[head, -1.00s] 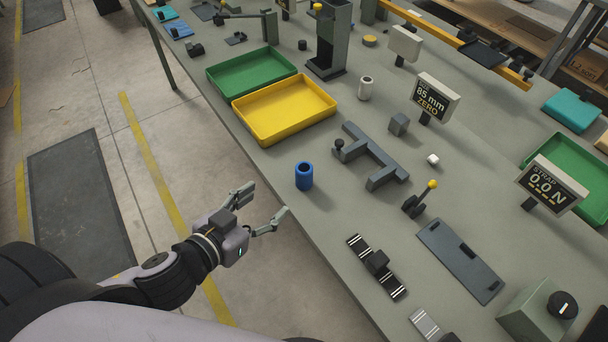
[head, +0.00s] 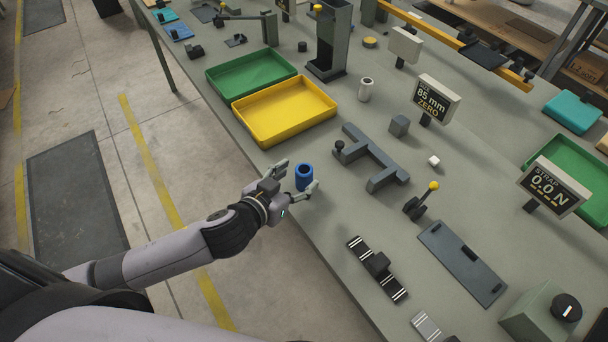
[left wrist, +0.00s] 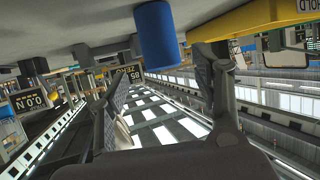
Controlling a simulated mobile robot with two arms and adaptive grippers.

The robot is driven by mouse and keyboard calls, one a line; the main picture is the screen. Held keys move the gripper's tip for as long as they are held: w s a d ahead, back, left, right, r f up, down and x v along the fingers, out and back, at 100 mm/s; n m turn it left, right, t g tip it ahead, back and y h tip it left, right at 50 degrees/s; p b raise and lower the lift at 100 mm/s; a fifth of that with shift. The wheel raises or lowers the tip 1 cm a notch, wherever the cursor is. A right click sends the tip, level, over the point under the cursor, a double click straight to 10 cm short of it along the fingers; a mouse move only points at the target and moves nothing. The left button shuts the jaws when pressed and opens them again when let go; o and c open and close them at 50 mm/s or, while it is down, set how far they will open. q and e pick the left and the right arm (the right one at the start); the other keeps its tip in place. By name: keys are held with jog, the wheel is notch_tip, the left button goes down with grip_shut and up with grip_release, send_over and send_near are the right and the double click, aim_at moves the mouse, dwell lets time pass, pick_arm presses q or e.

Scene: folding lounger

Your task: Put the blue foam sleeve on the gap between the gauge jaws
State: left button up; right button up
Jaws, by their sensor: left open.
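The blue foam sleeve (head: 304,177) stands upright on the grey table near its front edge, its round hole showing at the top. My left gripper (head: 298,179) is open, with its fingers on either side of the sleeve in the head view. In the left wrist view the sleeve (left wrist: 156,35) shows ahead at the top, between the open fingers (left wrist: 160,88); I cannot tell whether they touch it. The grey gauge (head: 372,156) lies to the right of the sleeve, with a gap between its two jaws. My right gripper is not in view.
A yellow tray (head: 285,110) and a green tray (head: 250,72) stand behind the sleeve. A sign (head: 436,98) reads 85 mm ZERO. A lever with a yellow knob (head: 422,201) and a striped strap piece (head: 377,267) lie to the right.

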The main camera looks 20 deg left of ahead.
aim_at(303, 169)
pick_arm(q)
jog(key=x, duration=0.2)
jog(key=p+x, duration=0.1)
jog(key=shift+w+r, duration=0.15)
jog(key=shift+w, duration=0.35)
jog(key=shift+w+d+f, duration=0.1)
jog(key=shift+w+f, duration=0.15)
jog(key=shift+w, duration=0.05)
jog(key=shift+s, duration=0.1)
jog(key=c, duration=1.1)
jog(key=shift+r, duration=0.1)
jog(key=shift+c, duration=0.2)
